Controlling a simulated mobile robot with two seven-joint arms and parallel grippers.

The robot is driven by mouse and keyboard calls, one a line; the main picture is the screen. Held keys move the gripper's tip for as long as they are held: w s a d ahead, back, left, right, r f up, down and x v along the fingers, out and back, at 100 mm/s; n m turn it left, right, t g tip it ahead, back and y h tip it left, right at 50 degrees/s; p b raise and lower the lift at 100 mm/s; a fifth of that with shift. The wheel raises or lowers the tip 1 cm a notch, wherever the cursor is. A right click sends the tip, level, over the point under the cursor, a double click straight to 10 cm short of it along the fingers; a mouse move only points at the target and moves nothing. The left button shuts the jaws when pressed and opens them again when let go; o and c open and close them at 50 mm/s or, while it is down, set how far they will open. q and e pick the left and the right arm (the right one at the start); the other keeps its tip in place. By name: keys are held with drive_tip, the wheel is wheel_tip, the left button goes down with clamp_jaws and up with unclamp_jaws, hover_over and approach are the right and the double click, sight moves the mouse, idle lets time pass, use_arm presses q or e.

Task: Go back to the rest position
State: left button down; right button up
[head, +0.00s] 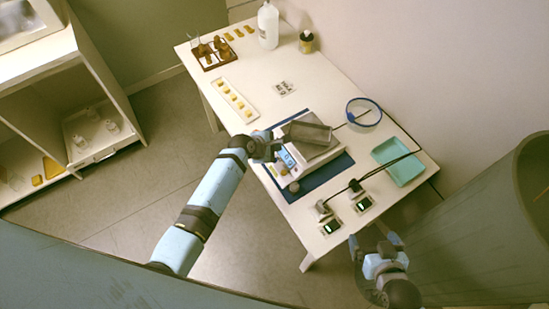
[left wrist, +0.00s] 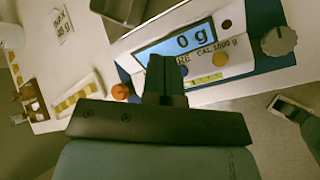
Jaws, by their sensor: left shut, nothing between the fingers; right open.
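My left gripper (head: 274,148) is over the table at the front of the white scale (head: 318,158). In the left wrist view its fingers (left wrist: 165,80) are shut together and empty, in front of the scale's display (left wrist: 180,42), which reads 0 g. I cannot tell whether the fingertips touch the scale. A dark grey box-like piece (head: 308,132) is on top of the scale. My right gripper (head: 376,244) is open and empty, low beside the table's near right corner.
The white table (head: 215,88) bears a blue mat (head: 291,194), a white tray with yellow pieces (head: 234,101), a brown rack (head: 215,53), a white bottle (head: 268,26), a teal tray (head: 398,161) and small display devices (head: 331,226). A shelf (head: 95,138) stands left. Floor between is clear.

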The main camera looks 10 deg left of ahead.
drive_tip(key=shift+s+f, duration=0.1)
drive_tip(key=shift+f, duration=0.1)
idle(0.4)
use_arm(q)
drive_tip(key=s+a+r+m+t+y, duration=0.1)
drive_tip(key=s+a+m, duration=0.2)
drive_tip(key=s+m, duration=0.4)
drive_tip(key=s+a+r+m+t+y, duration=0.1)
drive_tip(key=s+a+r+m, duration=0.1)
drive_tip(key=s+m, duration=0.5)
drive_tip(key=s+a+r+m+t+y, duration=0.1)
drive_tip(key=s+a+m, duration=0.2)
drive_tip(key=s+m, duration=0.4)
drive_tip(key=s, duration=0.4)
drive_tip(key=shift+s+a+r+m+t, duration=0.3)
drive_tip(key=shift+s+r, duration=0.05)
use_arm(e)
drive_tip(key=shift+d+f+m+h, duration=0.3)
drive_tip(key=shift+d+f, duration=0.25)
drive_tip(key=shift+f, duration=0.15)
drive_tip(key=shift+a+r, duration=0.15)
drive_tip(key=shift+r, duration=0.1)
drive_tip(key=shift+f, duration=0.2)
